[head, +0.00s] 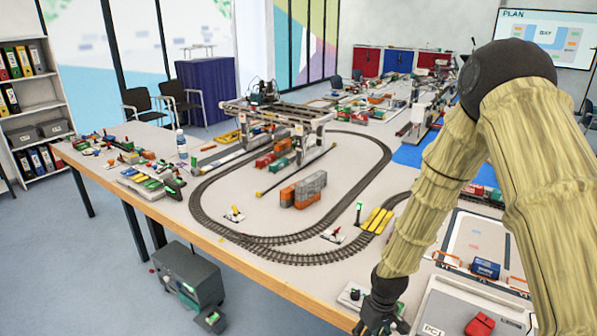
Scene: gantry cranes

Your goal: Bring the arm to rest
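My arm (431,213) comes in from the right edge, rises to a dark joint at the top right and bends down to the table's near edge. My gripper (381,322) is a dark shape at the bottom of the picture, partly cut off by the frame.
Right of my gripper are a grey box with a red button (480,324) and a blue container (486,268). A bottle (182,146) stands at the left.

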